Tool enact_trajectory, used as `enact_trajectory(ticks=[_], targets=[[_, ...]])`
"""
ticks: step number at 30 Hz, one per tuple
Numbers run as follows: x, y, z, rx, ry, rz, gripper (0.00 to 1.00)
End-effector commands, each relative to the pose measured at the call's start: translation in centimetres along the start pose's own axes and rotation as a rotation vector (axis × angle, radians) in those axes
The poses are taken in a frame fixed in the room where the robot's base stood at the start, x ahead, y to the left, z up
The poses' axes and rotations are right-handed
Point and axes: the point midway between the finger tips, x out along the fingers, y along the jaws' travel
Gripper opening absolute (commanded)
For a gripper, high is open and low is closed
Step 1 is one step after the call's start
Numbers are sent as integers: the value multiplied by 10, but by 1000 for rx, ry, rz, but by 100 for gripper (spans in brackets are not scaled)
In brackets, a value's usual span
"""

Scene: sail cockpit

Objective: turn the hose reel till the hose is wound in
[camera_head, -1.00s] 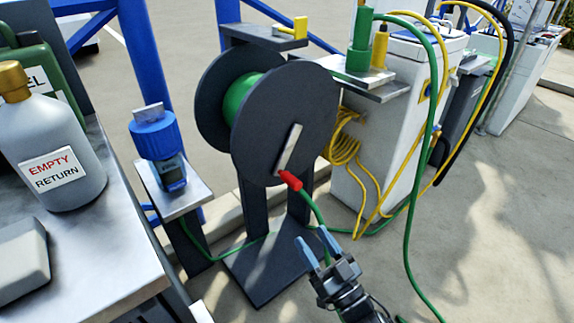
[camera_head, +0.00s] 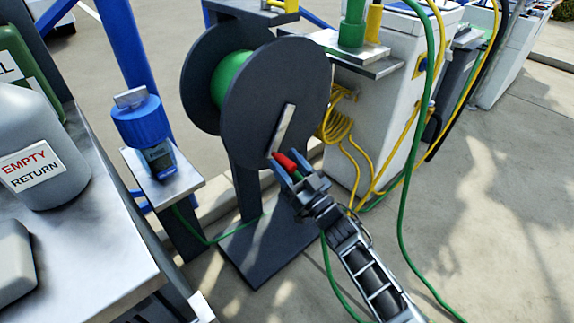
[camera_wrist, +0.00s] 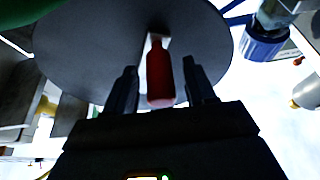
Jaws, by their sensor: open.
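The hose reel (camera_head: 252,120) has two dark grey discs with green hose (camera_head: 231,76) wound between them, on a dark stand. A metal crank arm (camera_head: 284,130) on the front disc points down and ends in a red handle (camera_head: 289,164). In the wrist view the red handle (camera_wrist: 160,75) stands between the two fingers of my gripper (camera_wrist: 161,88), with gaps on both sides. My gripper (camera_head: 288,172) is open around the handle in the head view. A length of green hose (camera_head: 330,275) runs along the ground beside my arm.
A metal bench (camera_head: 90,235) with a grey bottle (camera_head: 38,150) is at the left. A blue-capped device (camera_head: 145,130) stands on a small shelf beside the reel. A white pedestal (camera_head: 365,120) with coiled yellow cable (camera_head: 338,122) stands at the right. Open pavement lies at lower right.

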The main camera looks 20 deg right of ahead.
Motion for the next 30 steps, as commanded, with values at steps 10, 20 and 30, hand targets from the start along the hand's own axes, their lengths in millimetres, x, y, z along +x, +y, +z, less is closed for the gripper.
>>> enact_trajectory(ticks=[10,20,30], targets=[[2,0,0,0,-1,1,49],[2,0,0,0,-1,1,18],[1,0,0,0,-1,1,0]])
